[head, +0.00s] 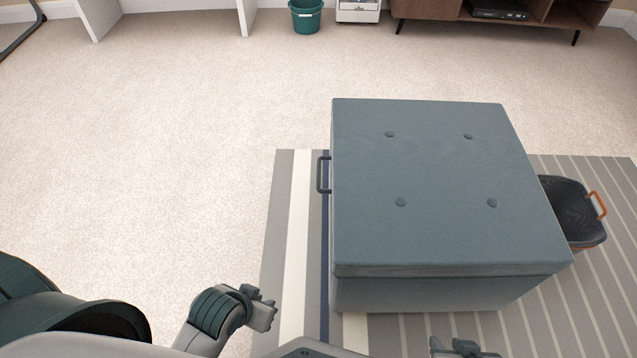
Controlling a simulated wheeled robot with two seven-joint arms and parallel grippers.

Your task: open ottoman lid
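A blue-grey square ottoman (445,295) stands on a striped rug, right of centre. Its padded lid (440,170) has several buttons on top and lies flat, closed. A dark handle (323,174) sticks out from the ottoman's left side. My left gripper (265,312) is low in the picture, left of the ottoman's near left corner and apart from it. Its fingers look close together, and their gap cannot be made out. My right gripper (462,348) is at the bottom edge, in front of the ottoman's near side and partly cut off. Its fingertips are not clear.
A dark basket (572,212) with an orange handle stands close against the ottoman's right side. The striped rug (300,215) lies under both. Open carpet (150,150) fills the left. A green bin (306,18) and a wooden cabinet (430,10) stand at the back.

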